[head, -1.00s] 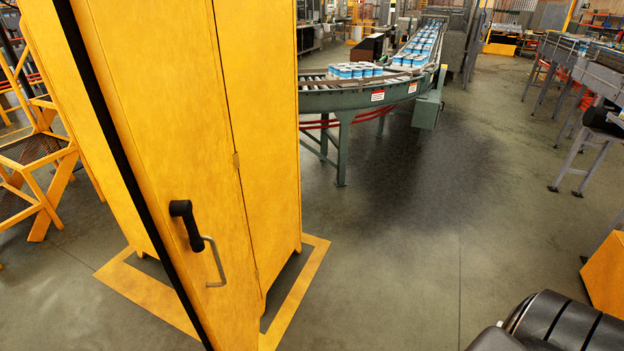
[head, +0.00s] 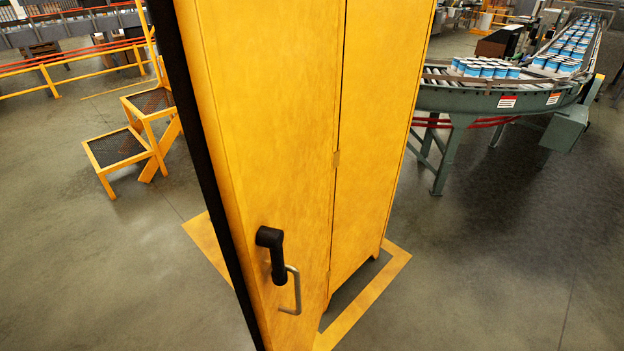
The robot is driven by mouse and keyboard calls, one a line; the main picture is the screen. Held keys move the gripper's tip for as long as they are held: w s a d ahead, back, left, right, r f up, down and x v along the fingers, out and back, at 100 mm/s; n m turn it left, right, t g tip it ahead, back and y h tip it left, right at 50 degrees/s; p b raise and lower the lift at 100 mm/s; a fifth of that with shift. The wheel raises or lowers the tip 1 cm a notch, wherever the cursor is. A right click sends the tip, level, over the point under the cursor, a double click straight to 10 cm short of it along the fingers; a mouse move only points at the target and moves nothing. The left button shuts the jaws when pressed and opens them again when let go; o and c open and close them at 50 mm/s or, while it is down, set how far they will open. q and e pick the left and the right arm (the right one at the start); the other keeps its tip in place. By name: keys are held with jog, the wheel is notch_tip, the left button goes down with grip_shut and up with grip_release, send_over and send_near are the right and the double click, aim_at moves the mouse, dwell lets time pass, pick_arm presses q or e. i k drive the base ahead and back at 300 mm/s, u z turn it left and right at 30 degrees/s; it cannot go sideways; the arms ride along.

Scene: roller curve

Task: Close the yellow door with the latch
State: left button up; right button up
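The yellow door (head: 265,150) stands in the middle of the head view, seen close up with its dark edge (head: 205,160) towards me on the left. It appears to stand open, away from the yellow cabinet (head: 375,130) on its right. A black latch handle (head: 271,252) and a bent metal pull (head: 295,291) sit low on the door face. Neither of my grippers is in view, and nothing touches the door or the latch. The inside of the cabinet is hidden.
A yellow line (head: 375,293) is marked on the floor around the cabinet. A yellow step ladder (head: 140,145) stands at left. A green roller conveyor (head: 455,100) carrying several blue-and-white cans (head: 487,68) curves behind at right. The floor (head: 490,260) at front right is clear.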

aim_at(254, 83)
jog(key=u, duration=1.85)
jog(key=k, duration=0.8)
jog(key=z, duration=1.45)
